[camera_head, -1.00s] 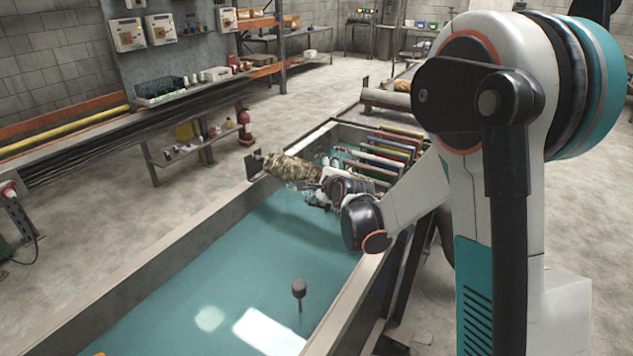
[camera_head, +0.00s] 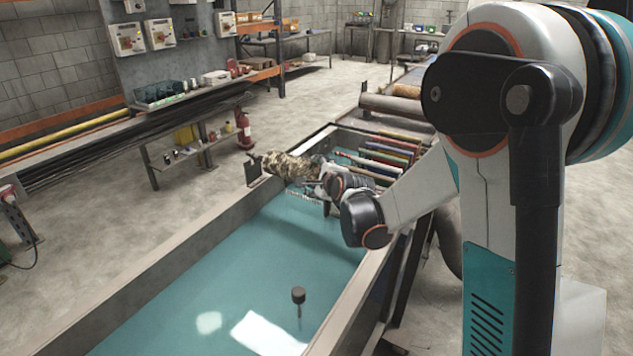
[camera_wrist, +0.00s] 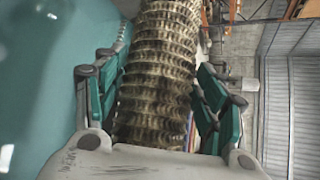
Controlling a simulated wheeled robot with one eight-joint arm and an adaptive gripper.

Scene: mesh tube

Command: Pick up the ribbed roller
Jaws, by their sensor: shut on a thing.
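The ribbed roller (camera_head: 286,166) is a mottled brown and cream cylinder. In the head view it lies across the far part of the teal trough, its left end near a dark bracket (camera_head: 256,172) on the trough's left rim. My gripper (camera_head: 322,182) is at its right end. In the wrist view the ribbed roller (camera_wrist: 158,65) runs up the middle between the green-padded fingers of my gripper (camera_wrist: 155,100), which are shut on it, one on each side. My wrist hides the roller's right end in the head view.
The long trough (camera_head: 170,285) has raised rims and a teal floor. A dark knob on a post (camera_head: 298,296) rises nearer. A shelf bench (camera_head: 75,142) runs along the left; open floor lies between.

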